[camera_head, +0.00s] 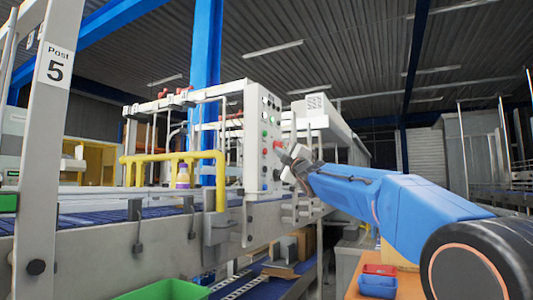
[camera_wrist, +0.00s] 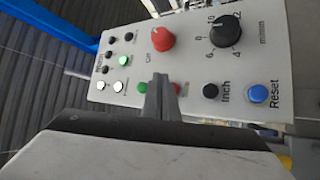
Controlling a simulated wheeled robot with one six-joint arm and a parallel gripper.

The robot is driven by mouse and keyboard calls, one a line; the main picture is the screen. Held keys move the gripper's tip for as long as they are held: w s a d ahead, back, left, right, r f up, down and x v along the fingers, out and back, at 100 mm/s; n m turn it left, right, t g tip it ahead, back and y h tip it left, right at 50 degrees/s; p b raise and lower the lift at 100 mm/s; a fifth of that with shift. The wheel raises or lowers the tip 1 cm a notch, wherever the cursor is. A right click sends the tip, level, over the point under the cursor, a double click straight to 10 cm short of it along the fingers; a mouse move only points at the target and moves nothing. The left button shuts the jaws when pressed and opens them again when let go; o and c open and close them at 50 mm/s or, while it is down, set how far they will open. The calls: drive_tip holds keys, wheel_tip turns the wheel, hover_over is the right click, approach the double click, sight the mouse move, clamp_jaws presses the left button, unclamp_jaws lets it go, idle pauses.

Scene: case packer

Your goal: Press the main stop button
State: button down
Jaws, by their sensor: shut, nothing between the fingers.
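A grey control panel (camera_head: 257,125) faces my arm and also fills the upper part of the wrist view (camera_wrist: 190,62). A large red knob or button (camera_wrist: 163,40) sits on it, with a small label beside it. A smaller red button (camera_wrist: 177,88) is partly hidden behind my fingers, beside a green button (camera_wrist: 143,87). I cannot read a main stop label on either red one. My gripper (camera_wrist: 160,82) is shut and empty, its tips in front of the panel between the green and small red buttons. In the head view my gripper (camera_head: 285,156) is close to the panel; contact is unclear.
The panel also carries a black numbered dial (camera_wrist: 228,30), a black Inch button (camera_wrist: 210,91) and a blue Reset button (camera_wrist: 258,93). A yellow rail (camera_head: 170,158) and a blue conveyor (camera_head: 110,212) lie left. Red and blue bins (camera_head: 378,283) stand below my arm.

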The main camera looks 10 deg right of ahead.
drive_tip(key=shift+w+a, duration=0.45)
drive_tip(key=shift+a, duration=0.2)
drive_tip(key=shift+a, duration=0.15)
idle(1.6)
drive_tip(key=shift+w+a, duration=0.2)
drive_tip(key=shift+w+a, duration=0.3)
drive_tip(key=shift+a, duration=0.1)
idle(1.1)
idle(0.3)
drive_tip(key=shift+s+d, duration=0.55)
drive_tip(key=shift+d, duration=0.2)
drive_tip(key=s+d, duration=0.1)
drive_tip(key=d, duration=0.1)
drive_tip(key=s+d, duration=0.2)
idle(0.5)
